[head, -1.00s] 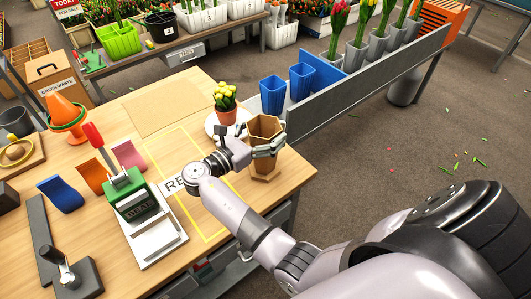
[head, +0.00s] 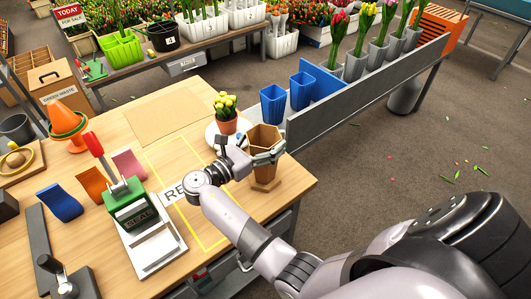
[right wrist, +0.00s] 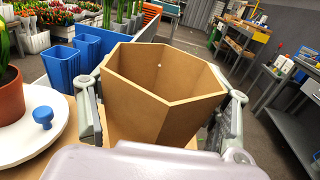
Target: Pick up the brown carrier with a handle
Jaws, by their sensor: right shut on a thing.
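A brown six-sided open-topped container (head: 265,139) stands upright near the right edge of the wooden table, its foot seemingly on the tabletop. No handle shows on it. My right gripper (head: 262,156) is shut on its sides, one finger on each side, below the rim. In the right wrist view the container (right wrist: 165,95) fills the middle, looks empty inside, and has a finger at its left and right. A brown box marked GREEN WASTE (head: 60,80), with a dark handle on top, stands beyond the table's far left. My left gripper is not in view.
A potted yellow plant (head: 226,118) on a white saucer stands just behind the container. Blue vases (head: 273,103) and a grey shelf side (head: 365,95) lie to the right. A green sealing press (head: 128,205) stands left; a yellow-outlined table area lies between.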

